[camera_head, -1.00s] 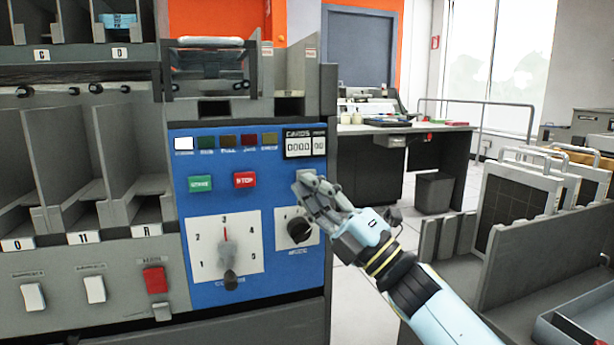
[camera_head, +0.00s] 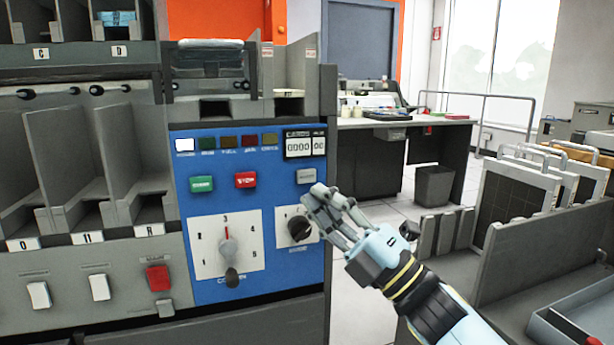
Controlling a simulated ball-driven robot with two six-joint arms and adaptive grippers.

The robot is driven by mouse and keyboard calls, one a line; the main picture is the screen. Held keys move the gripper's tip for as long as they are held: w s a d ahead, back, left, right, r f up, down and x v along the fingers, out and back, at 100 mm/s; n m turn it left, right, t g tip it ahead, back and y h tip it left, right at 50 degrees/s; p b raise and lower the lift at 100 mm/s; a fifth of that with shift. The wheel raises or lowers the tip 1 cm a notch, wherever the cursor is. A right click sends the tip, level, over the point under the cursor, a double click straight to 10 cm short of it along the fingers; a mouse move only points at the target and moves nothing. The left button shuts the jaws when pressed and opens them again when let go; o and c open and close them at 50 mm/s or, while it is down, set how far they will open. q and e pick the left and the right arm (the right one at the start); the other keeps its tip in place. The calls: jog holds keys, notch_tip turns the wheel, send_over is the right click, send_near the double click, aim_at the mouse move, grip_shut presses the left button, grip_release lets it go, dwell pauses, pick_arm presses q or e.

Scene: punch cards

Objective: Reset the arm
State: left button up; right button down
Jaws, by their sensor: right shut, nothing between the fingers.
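My right gripper (camera_head: 318,205) is in the camera_head view, in front of the right edge of the blue control panel (camera_head: 270,270). Its grey fingers are shut and empty, just right of and above the black mode knob (camera_head: 299,229). I cannot tell whether they touch the panel. A grey button (camera_head: 306,176) shows uncovered above the fingertips. My right arm (camera_head: 430,300) comes in from the lower right. My left gripper is not in view.
The panel has a green button (camera_head: 201,184), a red stop button (camera_head: 245,180) and a column dial (camera_head: 228,246). Open grey card bins (camera_head: 75,170) stand left. Framed panels (camera_head: 515,205) stand in a rack at right. A desk (camera_head: 400,125) is behind.

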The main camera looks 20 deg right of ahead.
dwell(0.3)
